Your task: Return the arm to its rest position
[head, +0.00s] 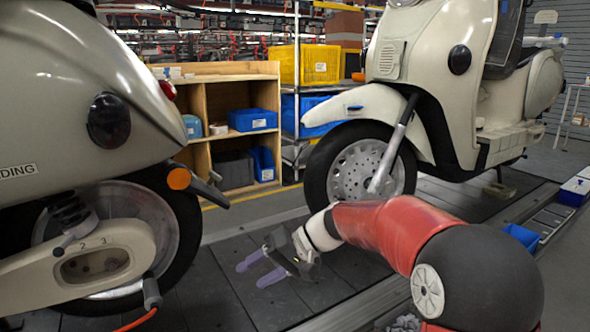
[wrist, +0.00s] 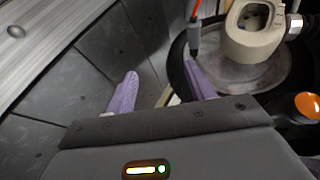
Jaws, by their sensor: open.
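My gripper (head: 255,271) is open and empty, with its two purple fingers apart. In the head view it hangs above the dark slat conveyor (head: 228,290), between the two cream scooters. My red arm reaches to it from the lower right. In the wrist view both fingers (wrist: 160,90) show with nothing between them. The left scooter's rear wheel (wrist: 235,75) and its cream swingarm cover (wrist: 252,32) lie beyond the right finger. I cannot tell how far the finger is from the wheel.
The left scooter (head: 70,70) stands close by, with an orange reflector (head: 179,179) and an orange-red cable (head: 138,322) low at its rear. The right scooter's front wheel (head: 345,170) is just behind my arm. A wooden shelf (head: 230,76) with blue bins stands behind.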

